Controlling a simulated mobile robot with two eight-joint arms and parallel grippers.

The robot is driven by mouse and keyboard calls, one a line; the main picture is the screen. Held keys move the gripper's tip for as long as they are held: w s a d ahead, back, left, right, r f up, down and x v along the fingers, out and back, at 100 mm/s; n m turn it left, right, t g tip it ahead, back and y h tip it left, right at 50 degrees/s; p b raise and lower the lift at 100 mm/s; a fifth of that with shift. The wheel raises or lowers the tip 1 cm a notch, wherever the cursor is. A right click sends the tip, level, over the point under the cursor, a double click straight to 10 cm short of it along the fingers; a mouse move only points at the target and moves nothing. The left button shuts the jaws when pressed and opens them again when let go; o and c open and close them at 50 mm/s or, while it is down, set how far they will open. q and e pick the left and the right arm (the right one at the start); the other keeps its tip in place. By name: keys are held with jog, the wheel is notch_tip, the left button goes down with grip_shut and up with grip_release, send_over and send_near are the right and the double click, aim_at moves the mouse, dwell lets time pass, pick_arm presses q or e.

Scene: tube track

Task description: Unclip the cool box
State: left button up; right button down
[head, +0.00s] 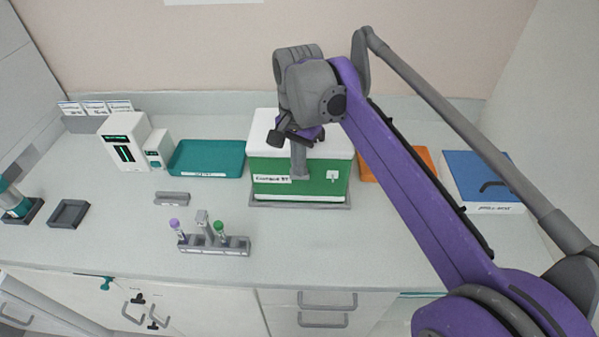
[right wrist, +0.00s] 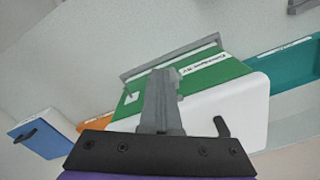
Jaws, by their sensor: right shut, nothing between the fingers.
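The cool box (head: 265,185) stands at the back middle of the bench, with a green body, a white lid (head: 338,146) and a written label on its front. The lid lies on the body with no visible gap. A small white square (head: 332,176) is on the front at the right; I cannot tell whether it is a clip. My right gripper (head: 300,175) is shut and empty in front of the box's front face and hides part of it. In the right wrist view its closed fingers (right wrist: 160,75) overlap the green front (right wrist: 205,78); contact cannot be told. My left gripper is out of view.
A teal tray (head: 207,158) is left of the box. An orange tray (head: 425,158) and a blue box (head: 480,178) are right of it. A grey rack (head: 230,245) with capped tubes stands in front left. The bench front right of the rack is clear.

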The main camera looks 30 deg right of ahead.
jog(key=shift+d+f, duration=0.1)
jog(key=shift+f, duration=0.6)
jog(key=shift+s+a+f+b, duration=0.25)
jog(key=shift+s+f+b, duration=0.2)
jog(key=shift+f, duration=0.2)
jog(key=shift+s+a+f+b, duration=0.25)
jog(key=shift+s+f+b, duration=0.2)
jog(key=shift+f, duration=0.2)
jog(key=shift+s+a+f, duration=0.1)
jog(key=shift+s+a, duration=0.2)
jog(key=shift+s, duration=0.05)
